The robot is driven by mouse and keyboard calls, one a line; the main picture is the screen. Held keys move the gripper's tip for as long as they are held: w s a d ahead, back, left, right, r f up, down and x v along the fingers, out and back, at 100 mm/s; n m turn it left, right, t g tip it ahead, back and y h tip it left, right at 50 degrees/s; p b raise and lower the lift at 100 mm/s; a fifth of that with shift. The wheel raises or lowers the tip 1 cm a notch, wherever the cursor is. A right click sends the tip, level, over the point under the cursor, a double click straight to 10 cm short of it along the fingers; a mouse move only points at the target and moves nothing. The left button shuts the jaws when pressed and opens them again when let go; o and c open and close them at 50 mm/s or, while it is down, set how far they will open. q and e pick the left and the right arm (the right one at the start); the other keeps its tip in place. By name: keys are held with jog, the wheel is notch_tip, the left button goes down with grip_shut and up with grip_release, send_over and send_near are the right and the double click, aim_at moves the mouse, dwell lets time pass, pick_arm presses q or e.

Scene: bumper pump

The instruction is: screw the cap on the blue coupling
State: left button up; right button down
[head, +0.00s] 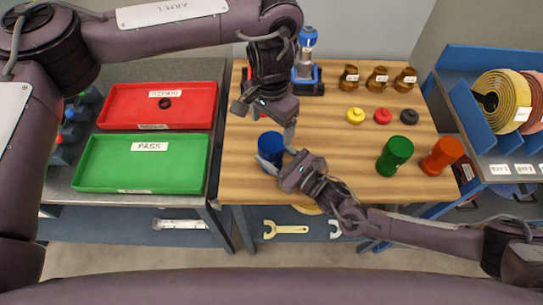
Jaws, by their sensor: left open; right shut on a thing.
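The blue coupling (270,146) stands upright near the left front of the wooden table. My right gripper (279,160) is shut on it from the front right. My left gripper (265,121) is open just above and behind the coupling, its fingers pointing down towards it. A yellow cap (355,116), a red cap (383,116) and a black cap (410,117) lie in a row on the right half of the table. Whether a cap sits on the blue coupling is unclear.
A green coupling (395,154) and an orange coupling (442,155) stand at the right front. Several brown bottles (377,79) line the back. A blue pump device (307,62) stands behind my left gripper. Red (200,104) and green (198,163) trays lie left.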

aim_at(271, 142)
pick_arm(q)
jog(key=shift+f, duration=0.1)
jog(key=shift+f, duration=3.95)
jog(key=c, duration=1)
jog(key=shift+m, duration=1.6)
jog(key=o, duration=1.1)
